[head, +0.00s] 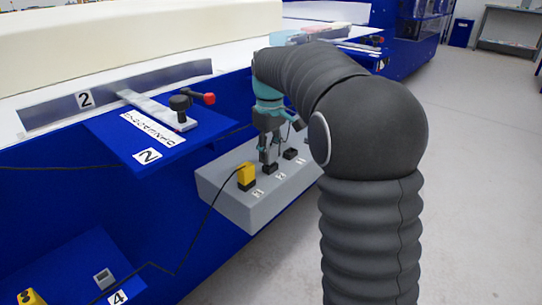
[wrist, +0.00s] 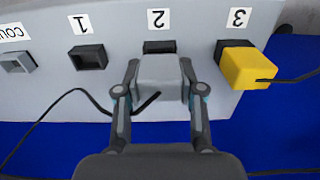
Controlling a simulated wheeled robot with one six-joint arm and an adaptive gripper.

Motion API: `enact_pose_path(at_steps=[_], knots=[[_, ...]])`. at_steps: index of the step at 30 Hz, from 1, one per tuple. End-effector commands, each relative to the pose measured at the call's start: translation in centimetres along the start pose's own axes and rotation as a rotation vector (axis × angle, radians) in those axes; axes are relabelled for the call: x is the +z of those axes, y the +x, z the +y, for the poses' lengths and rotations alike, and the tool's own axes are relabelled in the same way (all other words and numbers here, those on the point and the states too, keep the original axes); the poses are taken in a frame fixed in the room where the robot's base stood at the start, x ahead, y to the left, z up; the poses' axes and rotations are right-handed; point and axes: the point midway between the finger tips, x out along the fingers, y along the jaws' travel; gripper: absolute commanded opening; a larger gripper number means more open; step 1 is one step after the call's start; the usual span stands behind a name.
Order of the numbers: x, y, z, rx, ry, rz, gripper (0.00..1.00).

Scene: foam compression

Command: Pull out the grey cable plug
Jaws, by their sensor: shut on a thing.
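The grey cable plug (wrist: 160,78) is at socket 2 (wrist: 159,46) of the grey socket box (wrist: 120,25) in the wrist view. My gripper (wrist: 160,88) is shut on it, with one finger on each side. A black cable runs from the plug's near side to the left. The dark socket rim shows just beyond the plug; I cannot tell how deep the plug sits. In the head view my gripper (head: 268,152) points down at the box's middle socket, and the plug is hard to make out between the fingers.
A yellow plug (wrist: 248,68) with a black cable stands in socket 3, close on the right in the wrist view. Socket 1 (wrist: 88,58) is empty. A blue shelf (head: 150,135) with a red-knobbed lever (head: 190,102) is left of my arm in the head view.

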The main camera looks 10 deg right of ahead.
Motion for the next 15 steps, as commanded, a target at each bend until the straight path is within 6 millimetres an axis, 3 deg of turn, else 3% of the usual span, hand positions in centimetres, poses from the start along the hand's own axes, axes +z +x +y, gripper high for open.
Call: enact_pose_path(at_steps=[15], knots=[[0.0,-1.9,0.0,0.000,0.000,-0.001,0.00]])
